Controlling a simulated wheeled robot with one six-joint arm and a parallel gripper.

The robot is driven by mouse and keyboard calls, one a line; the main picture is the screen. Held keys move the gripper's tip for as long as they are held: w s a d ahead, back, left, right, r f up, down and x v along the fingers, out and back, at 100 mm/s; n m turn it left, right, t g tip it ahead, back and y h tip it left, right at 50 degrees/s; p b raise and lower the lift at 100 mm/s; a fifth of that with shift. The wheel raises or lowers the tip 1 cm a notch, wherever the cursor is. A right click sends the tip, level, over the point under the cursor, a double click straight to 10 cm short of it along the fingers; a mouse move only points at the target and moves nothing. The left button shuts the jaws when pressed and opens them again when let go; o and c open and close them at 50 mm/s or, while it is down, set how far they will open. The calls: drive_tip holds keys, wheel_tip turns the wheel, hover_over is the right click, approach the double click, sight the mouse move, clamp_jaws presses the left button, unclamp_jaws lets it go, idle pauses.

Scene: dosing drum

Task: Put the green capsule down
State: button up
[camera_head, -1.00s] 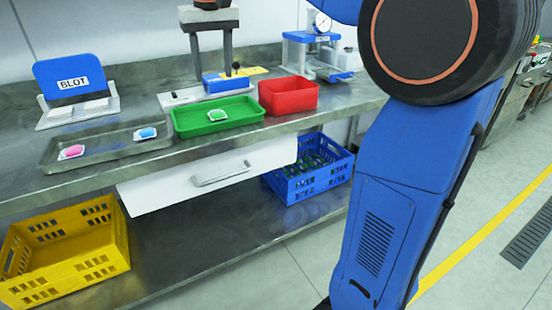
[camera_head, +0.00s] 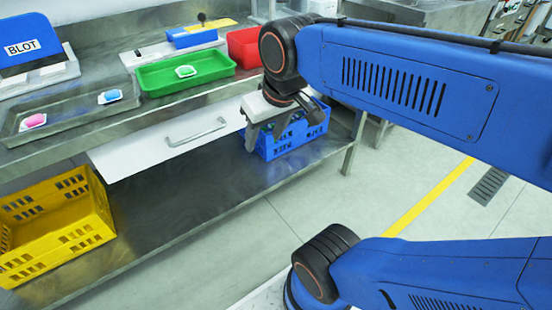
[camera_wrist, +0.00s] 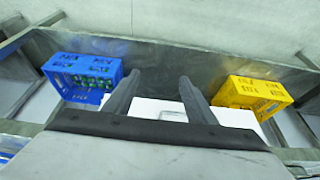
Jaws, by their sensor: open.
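The green capsule (camera_head: 186,71) appears as a small green shape on a white pad in the green tray (camera_head: 152,90) on the bench. My gripper (camera_head: 265,138) is open, with nothing seen between its fingers. It hangs in front of the bench edge, right of and below the green tray, by the blue crate. In the wrist view my gripper (camera_wrist: 157,92) has its two fingers apart over the white drawer front.
A metal tray (camera_head: 75,114) holds a pink and a blue piece on white pads. A red bin (camera_head: 243,50) stands right of the green tray. A white drawer (camera_head: 150,150) juts out below. A yellow crate (camera_head: 60,225) and blue crate (camera_head: 285,143) are on the lower shelf.

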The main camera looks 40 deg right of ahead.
drive_tip(key=s+f, duration=0.3)
drive_tip(key=f, duration=0.2)
drive_tip(key=shift+s+d, duration=0.2)
drive_tip(key=shift+s, duration=0.2)
idle(0.9)
